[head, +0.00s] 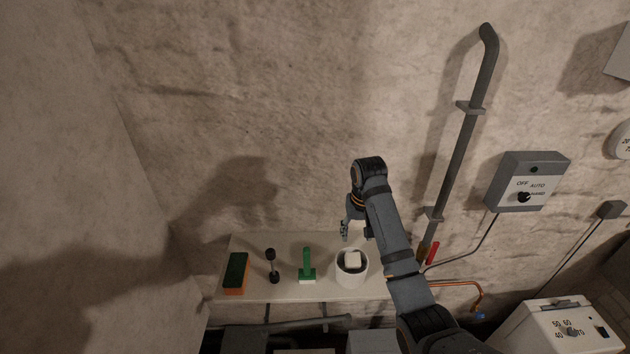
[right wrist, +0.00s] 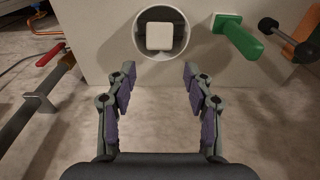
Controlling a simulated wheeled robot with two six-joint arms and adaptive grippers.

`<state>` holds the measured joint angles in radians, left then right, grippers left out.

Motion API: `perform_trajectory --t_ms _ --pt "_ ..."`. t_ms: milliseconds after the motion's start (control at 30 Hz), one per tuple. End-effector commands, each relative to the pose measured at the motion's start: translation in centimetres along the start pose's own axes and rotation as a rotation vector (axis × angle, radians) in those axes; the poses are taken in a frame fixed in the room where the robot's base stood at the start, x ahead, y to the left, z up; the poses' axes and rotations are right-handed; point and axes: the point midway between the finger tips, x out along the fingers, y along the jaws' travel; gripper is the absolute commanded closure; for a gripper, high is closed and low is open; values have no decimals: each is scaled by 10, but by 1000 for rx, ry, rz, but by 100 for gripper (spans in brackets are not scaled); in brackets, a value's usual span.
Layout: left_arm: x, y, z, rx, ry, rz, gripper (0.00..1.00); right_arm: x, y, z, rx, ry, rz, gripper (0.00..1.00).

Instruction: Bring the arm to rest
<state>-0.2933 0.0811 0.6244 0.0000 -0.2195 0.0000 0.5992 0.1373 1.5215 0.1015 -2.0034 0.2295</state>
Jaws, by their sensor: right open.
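My right arm reaches up from the bottom right in the head view. Its gripper (head: 344,230) is above the back part of the shelf, behind a white round container (head: 351,279). In the right wrist view the two fingers of this gripper (right wrist: 159,90) stand apart with nothing between them. The container (right wrist: 141,47) lies beyond the fingertips there, with a pale block (right wrist: 160,36) inside it. The block (head: 352,259) also shows inside the container in the head view. My left gripper does not show.
On the shelf (head: 330,292) stand a green-handled brush (head: 307,268), a black dumbbell-shaped thing (head: 272,266) and a green-and-orange sponge (head: 236,273). A red-handled thing (head: 433,252) is right of my arm. A grey pipe (head: 462,140) and a switch box (head: 527,181) are on the wall.

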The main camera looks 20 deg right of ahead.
Motion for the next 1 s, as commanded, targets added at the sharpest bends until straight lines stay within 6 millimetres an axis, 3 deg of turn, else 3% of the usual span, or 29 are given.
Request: perform_trajectory --t_ms 67,167,300,400,600,1000 --pt "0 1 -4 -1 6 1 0 4 0 3 -4 1 2 48" --pt "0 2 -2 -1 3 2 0 25 4 24 -29 12 10 48" --pt "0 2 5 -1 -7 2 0 69 13 88 -106 59 25 48" --pt "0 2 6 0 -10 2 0 84 19 133 -163 99 30 48" --pt "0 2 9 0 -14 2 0 87 27 194 -238 147 33 48" --pt "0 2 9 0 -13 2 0 62 37 273 -334 208 29 48"
